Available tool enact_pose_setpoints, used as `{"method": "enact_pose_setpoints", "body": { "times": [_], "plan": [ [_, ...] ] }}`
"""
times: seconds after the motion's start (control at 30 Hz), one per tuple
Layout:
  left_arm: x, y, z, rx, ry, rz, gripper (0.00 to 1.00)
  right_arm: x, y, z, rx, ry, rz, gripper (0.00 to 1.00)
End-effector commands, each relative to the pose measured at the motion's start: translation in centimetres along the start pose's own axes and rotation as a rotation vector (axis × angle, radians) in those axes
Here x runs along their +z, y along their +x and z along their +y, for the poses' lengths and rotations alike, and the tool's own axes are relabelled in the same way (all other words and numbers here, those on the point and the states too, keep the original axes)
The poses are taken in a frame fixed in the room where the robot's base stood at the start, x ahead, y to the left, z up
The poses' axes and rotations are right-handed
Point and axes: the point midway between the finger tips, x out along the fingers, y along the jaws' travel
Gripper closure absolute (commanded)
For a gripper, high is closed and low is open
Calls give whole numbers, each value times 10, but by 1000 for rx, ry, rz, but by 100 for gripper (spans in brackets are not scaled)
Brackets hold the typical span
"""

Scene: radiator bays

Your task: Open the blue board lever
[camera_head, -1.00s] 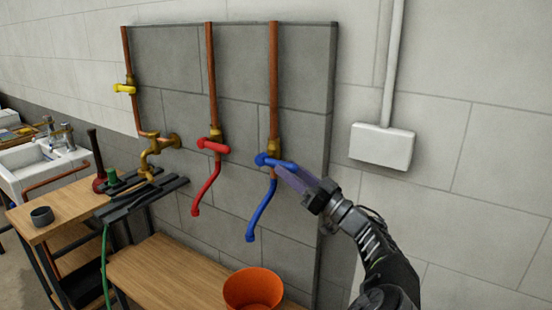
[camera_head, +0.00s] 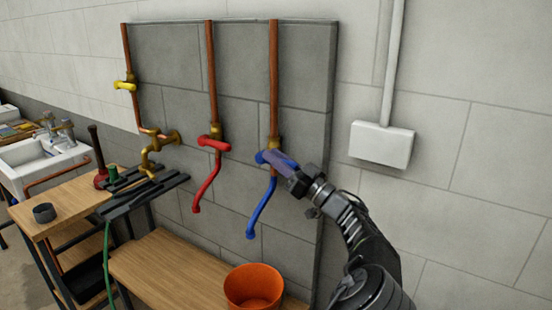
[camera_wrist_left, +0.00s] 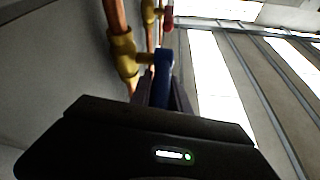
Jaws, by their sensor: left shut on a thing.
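The blue board lever (camera_head: 261,157) sits on a brass valve (camera_head: 274,143) on the right copper pipe of the grey board, with a blue spout (camera_head: 260,210) hanging below. My left gripper (camera_head: 277,159) is shut on the lever and covers its right part in the head view. In the left wrist view the blue lever (camera_wrist_left: 163,72) runs between the fingers, beside the brass valve body (camera_wrist_left: 122,53). How far the lever is turned is hard to tell. My right gripper is not in view.
A red lever (camera_head: 213,143) and red spout are to the left, and a yellow lever (camera_head: 124,86) is farther left. An orange bucket (camera_head: 253,288) stands below on the wooden bench (camera_head: 165,272). A white box (camera_head: 382,145) is on the wall at right.

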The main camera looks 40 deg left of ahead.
Motion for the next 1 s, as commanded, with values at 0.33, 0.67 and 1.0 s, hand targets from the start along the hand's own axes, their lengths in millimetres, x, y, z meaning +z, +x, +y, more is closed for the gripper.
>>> {"method": "enact_pose_setpoints", "body": {
  "times": [0.33, 0.67, 1.0],
  "plan": [
    [0, 0, 0, 0, 0, 0, 100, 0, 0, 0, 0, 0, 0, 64],
    [0, 0, 0, 0, 0, 0, 100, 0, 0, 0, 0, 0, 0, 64],
    [0, 0, 0, -1, 0, 0, 100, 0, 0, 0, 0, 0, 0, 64]
  ]
}}
